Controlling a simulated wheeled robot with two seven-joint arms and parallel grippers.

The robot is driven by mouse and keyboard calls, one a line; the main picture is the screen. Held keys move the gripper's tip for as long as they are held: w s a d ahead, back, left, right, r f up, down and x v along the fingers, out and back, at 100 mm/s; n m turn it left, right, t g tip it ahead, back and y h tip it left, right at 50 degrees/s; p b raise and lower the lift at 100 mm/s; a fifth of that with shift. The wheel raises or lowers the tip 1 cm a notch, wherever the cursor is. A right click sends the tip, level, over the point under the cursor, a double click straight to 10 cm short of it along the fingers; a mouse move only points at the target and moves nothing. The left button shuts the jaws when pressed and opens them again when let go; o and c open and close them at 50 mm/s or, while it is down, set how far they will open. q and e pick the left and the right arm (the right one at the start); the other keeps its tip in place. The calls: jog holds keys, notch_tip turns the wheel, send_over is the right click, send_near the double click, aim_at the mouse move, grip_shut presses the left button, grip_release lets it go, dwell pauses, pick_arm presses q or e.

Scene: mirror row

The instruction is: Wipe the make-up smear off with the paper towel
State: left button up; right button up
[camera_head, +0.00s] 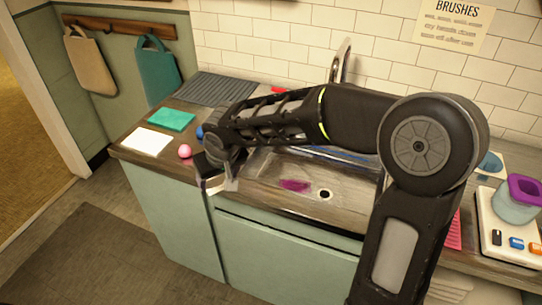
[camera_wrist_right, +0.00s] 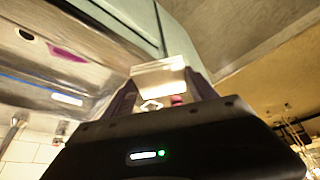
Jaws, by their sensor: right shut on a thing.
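The make-up smear (camera_head: 295,185) is a magenta patch on the sink floor (camera_head: 268,172), left of the dark drain hole. In the right wrist view the smear (camera_wrist_right: 66,54) is at the upper left. My right gripper (camera_head: 219,182) is at the counter's front edge, left of the sink and apart from the smear. It is shut on a whitish, flat piece that looks like the paper towel (camera_wrist_right: 158,72); this shows between the fingers in the wrist view. My own arm hides part of the sink. My left gripper is not in view.
A white sheet (camera_head: 146,141), a teal cloth (camera_head: 171,120) and a pink ball (camera_head: 185,151) lie on the left counter. A grey ribbed mat (camera_head: 215,87) lies behind. A tap (camera_head: 341,62) stands at the back. A white tray (camera_head: 508,232) with a purple-lidded jar (camera_head: 519,201) is right.

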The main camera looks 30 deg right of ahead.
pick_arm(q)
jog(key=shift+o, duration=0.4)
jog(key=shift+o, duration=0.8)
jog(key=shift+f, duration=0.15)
pick_arm(e)
jog(key=shift+d+f, duration=0.15)
jog(key=shift+d, duration=0.05)
pick_arm(q)
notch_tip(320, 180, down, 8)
jog(key=b, duration=0.8)
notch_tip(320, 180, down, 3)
jog(key=b, duration=0.3)
pick_arm(e)
jog(key=w+d+f, duration=0.2)
jog(key=d+f, duration=0.1)
jog(key=d, duration=0.4)
jog(key=w+d+f+m, duration=0.1)
jog(key=w+d+f, duration=0.1)
jog(key=d, duration=0.5)
jog(key=w+d+f, duration=0.2)
jog(key=d+f, duration=0.2)
jog(key=d, duration=0.3)
jog(key=shift+d+f+m+h, duration=0.35)
jog(key=shift+m+h, duration=0.05)
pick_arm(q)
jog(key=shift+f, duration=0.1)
